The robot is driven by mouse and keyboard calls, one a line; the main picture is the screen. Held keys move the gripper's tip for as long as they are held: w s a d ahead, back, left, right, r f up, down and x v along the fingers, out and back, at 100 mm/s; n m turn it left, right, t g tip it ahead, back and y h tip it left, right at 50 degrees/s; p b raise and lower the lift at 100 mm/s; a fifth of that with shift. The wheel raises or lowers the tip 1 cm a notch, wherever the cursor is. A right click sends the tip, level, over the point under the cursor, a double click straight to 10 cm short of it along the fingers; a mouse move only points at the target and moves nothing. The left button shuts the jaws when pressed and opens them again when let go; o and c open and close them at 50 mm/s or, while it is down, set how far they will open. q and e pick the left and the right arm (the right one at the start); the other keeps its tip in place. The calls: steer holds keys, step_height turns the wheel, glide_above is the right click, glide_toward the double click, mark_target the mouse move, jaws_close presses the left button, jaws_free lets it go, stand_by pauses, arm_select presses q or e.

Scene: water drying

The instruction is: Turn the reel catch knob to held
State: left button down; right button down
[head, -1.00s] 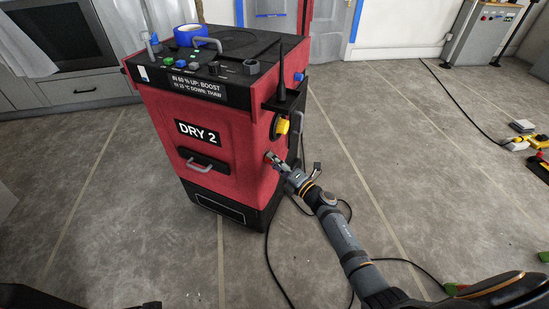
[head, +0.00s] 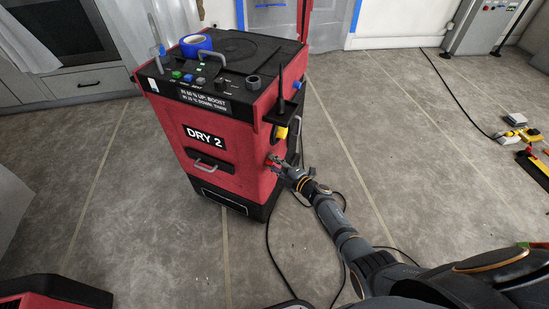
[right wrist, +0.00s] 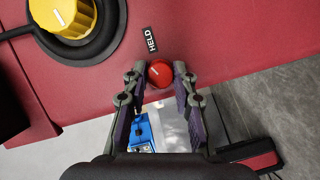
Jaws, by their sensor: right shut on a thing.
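The red dryer (head: 240,130), labelled DRY 2, stands on the floor left of my right arm. The small round red catch knob (right wrist: 160,73) sits on its side panel beside a HELD label (right wrist: 150,39). My right gripper (right wrist: 159,76) is shut on the red knob, with one finger on each side. In the head view, my right gripper (head: 272,161) is at the dryer's right side, below the yellow knob (head: 281,132); the red knob is mostly hidden there. The knob's pointer direction is hard to make out. My left gripper is not in view.
A larger yellow knob on a black round base (right wrist: 90,50) is close to the gripper. A black cable (head: 270,240) runs over the floor near my arm. A red and black object (head: 55,292) is at bottom left.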

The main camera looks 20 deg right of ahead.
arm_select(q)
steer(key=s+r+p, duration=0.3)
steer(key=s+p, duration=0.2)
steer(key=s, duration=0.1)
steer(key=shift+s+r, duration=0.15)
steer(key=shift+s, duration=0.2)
arm_select(e)
steer(key=shift+d+r+m+g, duration=0.15)
steer(key=shift+m+g, duration=0.95)
steer(key=shift+m, duration=1)
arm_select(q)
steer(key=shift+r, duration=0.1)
arm_select(e)
steer(key=c, duration=1.1)
jaws_free()
steer(key=shift+w, duration=0.1)
steer(key=shift+o, duration=0.2)
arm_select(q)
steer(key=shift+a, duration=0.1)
arm_select(e)
steer(key=shift+s+d, duration=0.15)
steer(key=shift+s, duration=0.15)
steer(key=v, duration=1.1)
